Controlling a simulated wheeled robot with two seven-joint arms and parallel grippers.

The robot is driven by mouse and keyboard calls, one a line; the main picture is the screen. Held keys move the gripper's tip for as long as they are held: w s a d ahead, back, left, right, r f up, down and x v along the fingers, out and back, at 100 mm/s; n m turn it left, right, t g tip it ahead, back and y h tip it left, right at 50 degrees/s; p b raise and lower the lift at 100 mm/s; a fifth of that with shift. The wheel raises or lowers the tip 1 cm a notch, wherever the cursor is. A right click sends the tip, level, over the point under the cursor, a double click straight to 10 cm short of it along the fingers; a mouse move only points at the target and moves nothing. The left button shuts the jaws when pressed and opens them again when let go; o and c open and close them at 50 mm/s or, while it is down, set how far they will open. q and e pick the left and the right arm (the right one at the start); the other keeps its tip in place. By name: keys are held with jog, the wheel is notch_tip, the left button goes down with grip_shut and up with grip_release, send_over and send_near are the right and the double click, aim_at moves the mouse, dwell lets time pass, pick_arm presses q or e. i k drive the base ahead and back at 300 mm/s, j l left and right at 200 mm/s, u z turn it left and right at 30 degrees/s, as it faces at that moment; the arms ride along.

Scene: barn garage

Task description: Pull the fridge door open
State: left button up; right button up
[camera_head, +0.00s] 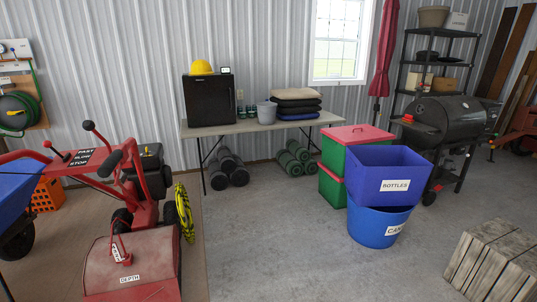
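A small black fridge (209,99) stands on the left end of a folding table (250,125) against the metal wall. Its dark front faces me and its door looks shut. A yellow hard hat (201,67) and a small dark device with a light screen (225,70) sit on top of it. The handle is too small and dark to make out. Neither of my grippers is in view.
A red tiller (135,215) stands at the left front with a yellow coil beside it. Bins for bottles (372,165) and cans (385,229) stand right of centre. A wooden crate (488,258) sits at the lower right.

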aim_at(210, 100)
jog(key=i, duration=3.75)
